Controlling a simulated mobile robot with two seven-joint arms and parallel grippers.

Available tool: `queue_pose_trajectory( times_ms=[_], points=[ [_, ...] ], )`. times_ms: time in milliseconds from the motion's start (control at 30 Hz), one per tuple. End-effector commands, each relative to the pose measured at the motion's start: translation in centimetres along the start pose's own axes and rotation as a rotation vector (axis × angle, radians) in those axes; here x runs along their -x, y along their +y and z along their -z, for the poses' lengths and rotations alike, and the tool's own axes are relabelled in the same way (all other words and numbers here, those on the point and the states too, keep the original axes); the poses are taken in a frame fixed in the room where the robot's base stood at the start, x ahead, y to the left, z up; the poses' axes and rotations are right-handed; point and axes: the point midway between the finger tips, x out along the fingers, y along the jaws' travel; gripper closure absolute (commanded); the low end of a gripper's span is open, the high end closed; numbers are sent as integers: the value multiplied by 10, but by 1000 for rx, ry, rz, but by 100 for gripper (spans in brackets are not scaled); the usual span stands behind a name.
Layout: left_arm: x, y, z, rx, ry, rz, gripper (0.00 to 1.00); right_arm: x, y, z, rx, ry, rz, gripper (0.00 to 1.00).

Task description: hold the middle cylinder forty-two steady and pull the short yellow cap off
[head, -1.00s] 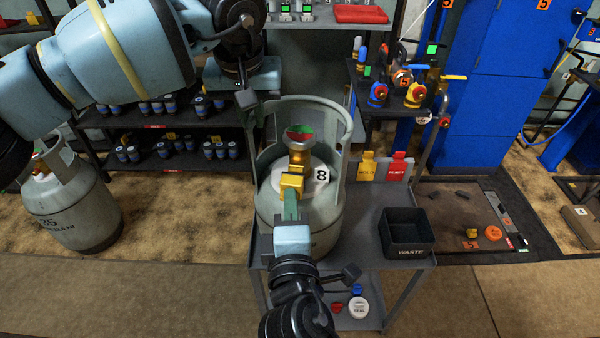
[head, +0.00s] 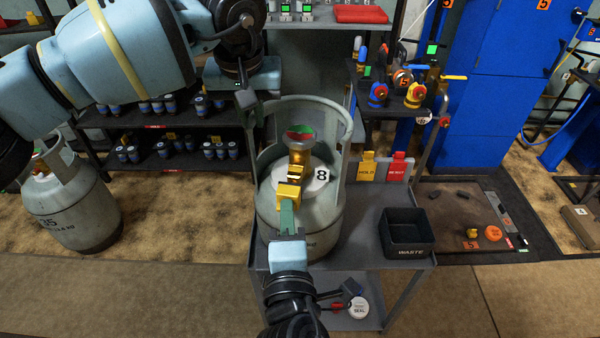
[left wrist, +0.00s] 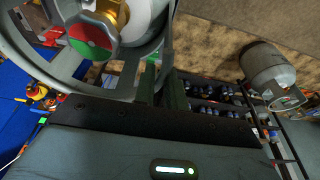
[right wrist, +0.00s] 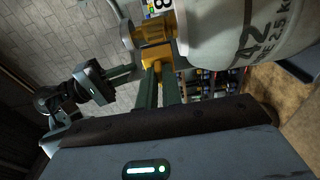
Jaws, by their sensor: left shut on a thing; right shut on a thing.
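The grey middle cylinder (head: 335,208) stands upright on a cart; its "42" marking shows in the right wrist view (right wrist: 225,35). A brass valve (head: 299,153) with a red and green top sits inside its collar. My left gripper (head: 257,118) is shut on the collar's left side; the collar also shows in the left wrist view (left wrist: 168,45). My right gripper (head: 288,212) is shut on the short yellow cap (head: 289,195), in front of the valve outlet. The cap also shows in the right wrist view (right wrist: 156,56). A brass and dark outlet end now shows between cap and valve.
A black waste bin (head: 405,240) stands on the cart (head: 355,255), right of the cylinder. Yellow and red tags (head: 383,168) stand behind it. Another grey cylinder (head: 75,210) stands on the floor at left. Shelves with small canisters are behind.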

Motion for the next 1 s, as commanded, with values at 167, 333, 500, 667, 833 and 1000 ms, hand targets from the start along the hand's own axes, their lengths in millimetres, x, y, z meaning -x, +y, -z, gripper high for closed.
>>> queue_pose_trajectory(
  times_ms=[167, 333, 500, 667, 833, 1000],
  points=[
    [0, -2, 1, 5, 3, 4, 100, 12, 0, 3, -2, -1, 1, 100],
    [0, -2, 1, 5, 3, 4, 100, 24, 0, 6, -2, 0, 1, 100],
    [0, -2, 1, 5, 3, 4, 100, 35, 0, 9, -1, 0, 1, 100],
    [0, -2, 1, 5, 3, 4, 100, 44, 0, 11, -2, -1, 1, 100],
    [0, -2, 1, 5, 3, 4, 100, 47, 1, 12, -1, -1, -1, 100],
    [0, -2, 1, 5, 3, 4, 86, 47, 1, 12, -1, -1, -1, 100]
  ],
)
